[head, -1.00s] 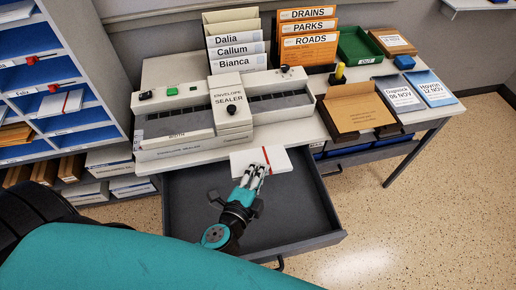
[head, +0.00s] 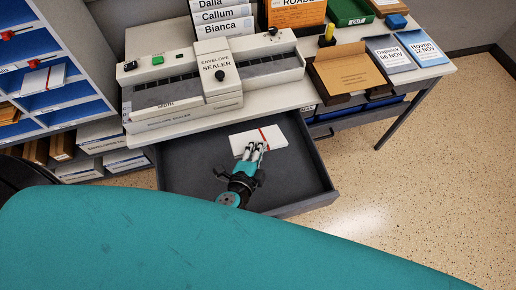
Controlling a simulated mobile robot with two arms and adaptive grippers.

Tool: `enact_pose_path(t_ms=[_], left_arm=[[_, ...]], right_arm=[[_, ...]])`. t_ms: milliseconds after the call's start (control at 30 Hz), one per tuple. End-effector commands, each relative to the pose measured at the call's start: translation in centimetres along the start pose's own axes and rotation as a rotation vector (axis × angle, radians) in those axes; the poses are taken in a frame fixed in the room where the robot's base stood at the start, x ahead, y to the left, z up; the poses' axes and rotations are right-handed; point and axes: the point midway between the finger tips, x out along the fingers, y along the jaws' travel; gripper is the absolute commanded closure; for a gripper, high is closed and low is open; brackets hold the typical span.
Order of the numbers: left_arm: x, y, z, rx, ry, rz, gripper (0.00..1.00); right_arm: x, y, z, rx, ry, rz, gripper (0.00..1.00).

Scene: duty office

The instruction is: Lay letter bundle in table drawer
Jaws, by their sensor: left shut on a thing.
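The letter bundle (head: 271,136) is a white stack of envelopes with a red band across it. It is over the back part of the open grey table drawer (head: 193,165). I cannot tell whether it touches the drawer floor. My left gripper (head: 254,149) is shut on the near edge of the bundle, its fingers hiding a little of it. The drawer is pulled out below the table and looks otherwise empty. My right gripper is not in view.
The envelope sealer (head: 218,72) stands on the table (head: 290,95) above the drawer. An open brown box (head: 352,75) and blue booklets (head: 418,50) lie to the right. A pigeonhole shelf (head: 88,65) stands at the left, close to the drawer. Speckled floor is clear at the right.

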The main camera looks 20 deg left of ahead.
Motion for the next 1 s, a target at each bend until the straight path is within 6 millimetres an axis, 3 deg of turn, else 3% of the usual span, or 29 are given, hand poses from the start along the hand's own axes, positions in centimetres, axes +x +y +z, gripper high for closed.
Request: enact_pose_path(t_ms=[33, 800, 1000], left_arm=[[0.4, 0.9, 0.2, 0.001, 0.000, -0.001, 1.00], [3.1, 7.9, 2.0, -0.001, 0.000, 0.000, 1.00], [3.6, 9.1, 2.3, -0.001, 0.001, 0.000, 1.00]], right_arm=[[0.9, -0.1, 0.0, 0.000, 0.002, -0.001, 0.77], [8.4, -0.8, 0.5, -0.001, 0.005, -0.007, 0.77], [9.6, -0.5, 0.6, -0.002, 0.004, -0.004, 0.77]])
